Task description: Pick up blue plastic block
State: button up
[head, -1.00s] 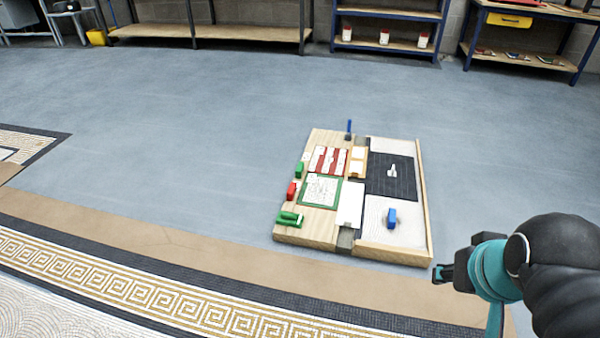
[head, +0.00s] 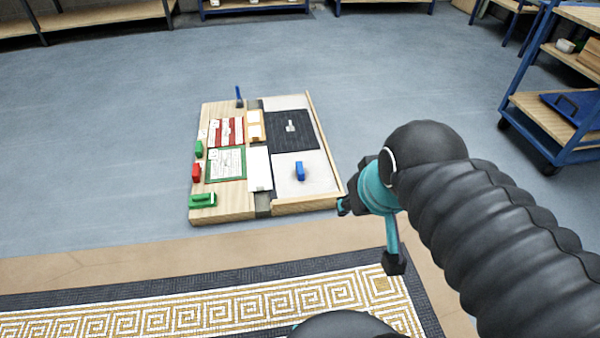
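The blue plastic block (head: 300,171) sits on the white area at the near right of a wooden board (head: 222,214) on the floor. My gripper (head: 343,206) is at the right of the board, close to its near right corner in the picture and apart from the block. Its fingers are small and partly hidden behind its own body, so I cannot tell whether they are open or shut. Nothing is visibly held.
The board also carries green blocks (head: 203,200), a red block (head: 196,172), a dark panel (head: 291,130) and an upright blue piece (head: 239,93). A blue-framed cart (head: 558,118) stands at right. A patterned mosaic border (head: 200,312) lies in front. Floor left of the board is clear.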

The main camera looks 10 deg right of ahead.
aim_at(299, 168)
jog(key=u, duration=1.45)
jog(key=i, duration=1.9)
jog(key=z, duration=1.6)
